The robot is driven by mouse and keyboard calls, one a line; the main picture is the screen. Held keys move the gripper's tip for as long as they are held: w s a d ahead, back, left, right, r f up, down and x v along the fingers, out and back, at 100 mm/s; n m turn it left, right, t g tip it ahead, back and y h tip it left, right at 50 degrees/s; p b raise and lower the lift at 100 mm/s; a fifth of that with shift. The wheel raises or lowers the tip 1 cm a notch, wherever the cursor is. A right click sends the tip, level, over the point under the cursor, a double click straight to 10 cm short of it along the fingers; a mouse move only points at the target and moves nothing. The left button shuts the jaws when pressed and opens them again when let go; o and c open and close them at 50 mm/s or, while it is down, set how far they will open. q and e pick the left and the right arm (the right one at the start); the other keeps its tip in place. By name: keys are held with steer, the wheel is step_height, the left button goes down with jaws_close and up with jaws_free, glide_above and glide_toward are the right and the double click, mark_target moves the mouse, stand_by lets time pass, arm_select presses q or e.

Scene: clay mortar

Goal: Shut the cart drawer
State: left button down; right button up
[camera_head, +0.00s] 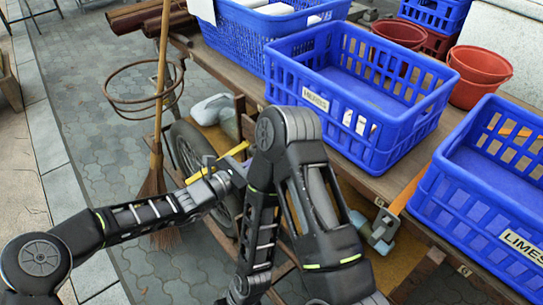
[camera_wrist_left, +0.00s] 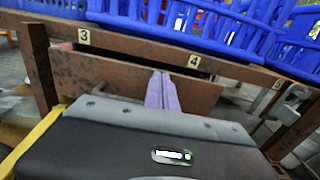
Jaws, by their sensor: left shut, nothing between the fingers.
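The cart (camera_head: 400,180) has a brown wooden deck. In the left wrist view a rusty brown drawer front (camera_wrist_left: 115,68) sits below the deck edge, between the number tags 3 and 4. In the head view my arm links hide the drawer and the left gripper. My right gripper is not in view.
Blue crates (camera_head: 365,85) stand on the deck, with red pots (camera_head: 480,75) behind. A grey-headed tool with an orange handle (camera_head: 400,197) is at the deck's near edge. A broom (camera_head: 157,160), a wire ring stand (camera_head: 135,90) and a wheel (camera_head: 190,150) are left. Open paving (camera_head: 85,130) lies farther left.

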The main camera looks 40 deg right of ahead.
arm_select(q)
steer(key=a+p, duration=0.1)
steer(key=a, duration=1.1)
steer(key=shift+s, duration=0.4)
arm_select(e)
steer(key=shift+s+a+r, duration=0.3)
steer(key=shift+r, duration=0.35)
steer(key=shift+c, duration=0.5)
